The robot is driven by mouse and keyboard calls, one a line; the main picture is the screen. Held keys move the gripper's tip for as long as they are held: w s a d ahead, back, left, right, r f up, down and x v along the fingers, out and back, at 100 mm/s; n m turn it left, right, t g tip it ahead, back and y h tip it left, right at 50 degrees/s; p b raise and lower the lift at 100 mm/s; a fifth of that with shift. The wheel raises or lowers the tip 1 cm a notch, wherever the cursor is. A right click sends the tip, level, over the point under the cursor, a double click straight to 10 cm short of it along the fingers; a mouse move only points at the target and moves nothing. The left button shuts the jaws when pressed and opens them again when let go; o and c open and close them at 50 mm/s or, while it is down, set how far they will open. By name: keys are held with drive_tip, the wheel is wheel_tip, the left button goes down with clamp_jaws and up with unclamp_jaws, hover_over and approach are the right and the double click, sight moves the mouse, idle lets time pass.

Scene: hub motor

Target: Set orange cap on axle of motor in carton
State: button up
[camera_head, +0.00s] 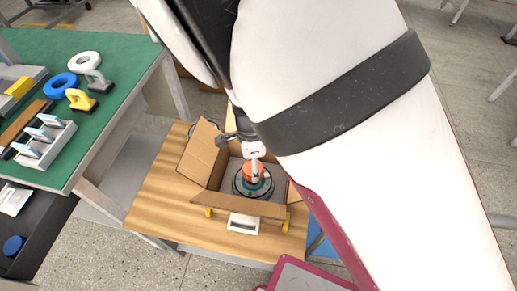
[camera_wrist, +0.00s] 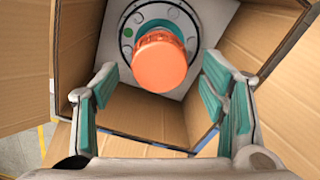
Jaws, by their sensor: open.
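The orange cap (camera_head: 251,178) is over the middle of the round motor (camera_head: 240,190) inside the open carton (camera_head: 262,208). In the wrist view, the orange cap (camera_wrist: 160,64) shows its flat round face, with the motor (camera_wrist: 127,40) and its pale face behind it. The axle is hidden by the cap, and I cannot tell how fully the cap sits on it. My gripper (camera_wrist: 160,82) is open and empty, with its teal-padded fingers apart on either side and clear of the cap. In the head view my gripper (camera_head: 254,158) is just above the cap, partly hidden by my arm.
The carton stands on a wooden table (camera_head: 160,198) with its flaps spread outward around the opening. A white item (camera_head: 243,223) and yellow brackets (camera_head: 286,221) are at its front. A green bench (camera_head: 118,62) at left holds blue and white rings and yellow and grey parts.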

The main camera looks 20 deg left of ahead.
wheel_tip(320, 180, up, 10)
drive_tip(key=p, duration=0.2)
drive_tip(key=shift+f, duration=0.1)
